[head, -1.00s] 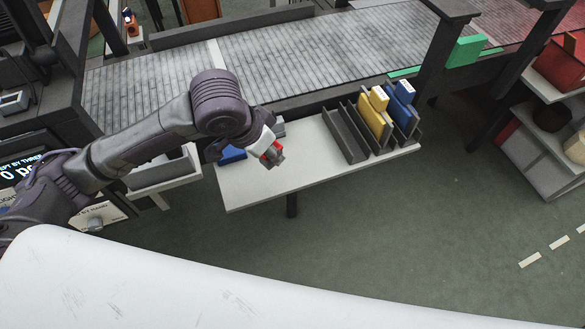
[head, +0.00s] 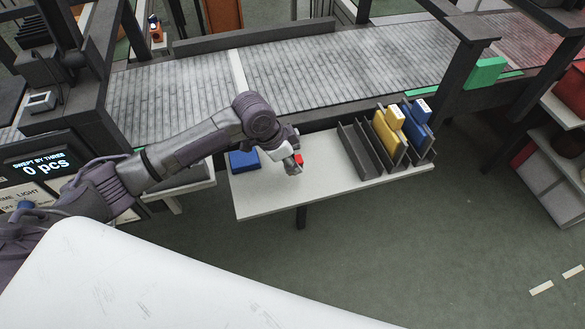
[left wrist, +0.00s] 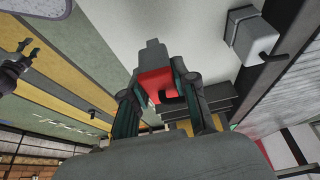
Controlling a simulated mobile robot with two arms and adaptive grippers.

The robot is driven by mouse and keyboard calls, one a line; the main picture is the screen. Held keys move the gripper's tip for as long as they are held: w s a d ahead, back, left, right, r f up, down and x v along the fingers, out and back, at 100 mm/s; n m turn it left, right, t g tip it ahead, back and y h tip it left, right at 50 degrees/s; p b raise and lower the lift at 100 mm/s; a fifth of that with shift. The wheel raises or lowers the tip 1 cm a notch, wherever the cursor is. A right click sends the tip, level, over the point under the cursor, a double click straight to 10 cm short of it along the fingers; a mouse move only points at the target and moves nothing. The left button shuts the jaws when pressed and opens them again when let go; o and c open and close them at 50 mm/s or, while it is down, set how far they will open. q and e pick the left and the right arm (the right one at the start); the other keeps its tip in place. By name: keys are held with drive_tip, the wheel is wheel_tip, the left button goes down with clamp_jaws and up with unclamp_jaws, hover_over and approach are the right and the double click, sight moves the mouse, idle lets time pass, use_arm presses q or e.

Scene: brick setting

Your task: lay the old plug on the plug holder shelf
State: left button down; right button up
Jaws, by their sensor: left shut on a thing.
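My left gripper (head: 297,166) is shut on the old plug, a small red piece (head: 299,158) with a grey block at its end. The left wrist view shows the red plug (left wrist: 156,84) between the two fingers (left wrist: 158,92), over the white shelf. The white shelf (head: 262,203) stands in front of the conveyor; I take it as the plug holder shelf. The plug is held above its middle, apart from the surface as far as I can tell. My right gripper (left wrist: 27,52) shows at the left edge of the left wrist view, its fingertips apart.
A blue block (head: 243,161) lies on the shelf's left end. A dark slotted rack (head: 362,150) with yellow (head: 388,130) and blue (head: 417,121) plates fills the right end. The front middle is bare.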

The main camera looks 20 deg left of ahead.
sight(292, 174)
use_arm(q)
drive_tip(key=shift+f+p, duration=0.3)
drive_tip(key=shift+f, duration=1.65)
drive_tip(key=shift+f, duration=0.15)
drive_tip(key=c, duration=0.9)
unclamp_jaws()
drive_tip(key=v, duration=1.2)
drive_tip(key=shift+r+b, duration=0.25)
drive_tip(key=shift+b, duration=0.15)
drive_tip(key=shift+d, duration=0.1)
